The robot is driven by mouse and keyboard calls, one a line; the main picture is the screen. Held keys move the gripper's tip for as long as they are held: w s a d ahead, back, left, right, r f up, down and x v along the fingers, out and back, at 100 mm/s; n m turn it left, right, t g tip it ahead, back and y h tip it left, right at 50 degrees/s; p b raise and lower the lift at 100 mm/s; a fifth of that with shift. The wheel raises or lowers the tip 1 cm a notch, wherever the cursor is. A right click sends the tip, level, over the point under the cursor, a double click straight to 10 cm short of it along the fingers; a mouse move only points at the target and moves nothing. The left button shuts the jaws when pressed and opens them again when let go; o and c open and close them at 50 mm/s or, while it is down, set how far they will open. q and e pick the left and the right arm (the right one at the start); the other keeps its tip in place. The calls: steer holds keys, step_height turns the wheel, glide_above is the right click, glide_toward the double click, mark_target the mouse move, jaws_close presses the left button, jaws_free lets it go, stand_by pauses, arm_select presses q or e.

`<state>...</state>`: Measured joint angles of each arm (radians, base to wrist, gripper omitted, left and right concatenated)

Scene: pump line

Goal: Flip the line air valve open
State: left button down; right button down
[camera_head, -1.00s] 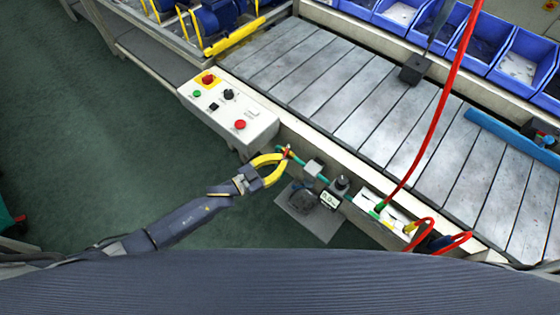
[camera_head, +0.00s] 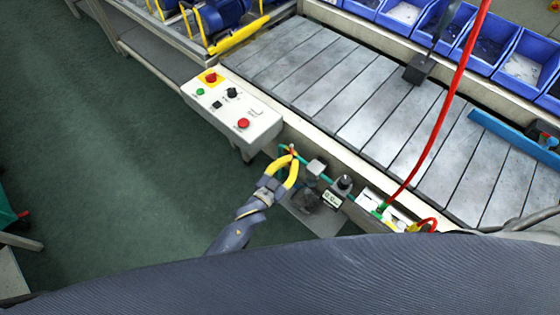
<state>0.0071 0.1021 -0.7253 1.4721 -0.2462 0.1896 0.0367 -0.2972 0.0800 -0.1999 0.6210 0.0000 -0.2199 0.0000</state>
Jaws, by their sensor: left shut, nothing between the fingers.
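My left gripper (camera_head: 292,157), with yellow fingers, is shut with nothing between its fingers. Its tips are at the small red-handled air valve (camera_head: 291,149) on the green air line, just right of the control box. The tips cover part of the valve, so I cannot tell how its handle is turned or whether they touch it. The teal line (camera_head: 302,168) runs from the valve to a grey block (camera_head: 316,167) and a regulator with a small lit display (camera_head: 332,199), whose digits are too small to read surely. My right gripper is not in view.
A white control box (camera_head: 233,112) with red, green and black buttons stands left of the valve. A slatted conveyor (camera_head: 350,85) lies behind it. A red hose (camera_head: 445,95) hangs down at the right. Blue bins (camera_head: 526,62) line the back.

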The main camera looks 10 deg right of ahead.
arm_select(q)
steer(key=shift+d+r+n+t+y, duration=0.4)
steer(key=shift+n+t+y, duration=0.1)
steer(key=shift+t+y, duration=0.1)
steer(key=shift+d, duration=0.1)
steer(key=c, duration=1.4)
jaws_free()
steer(key=shift+f, duration=0.15)
steer(key=shift+o, duration=0.7)
steer(key=shift+s+f, duration=0.1)
steer(key=shift+f, duration=0.05)
steer(key=shift+a, duration=0.2)
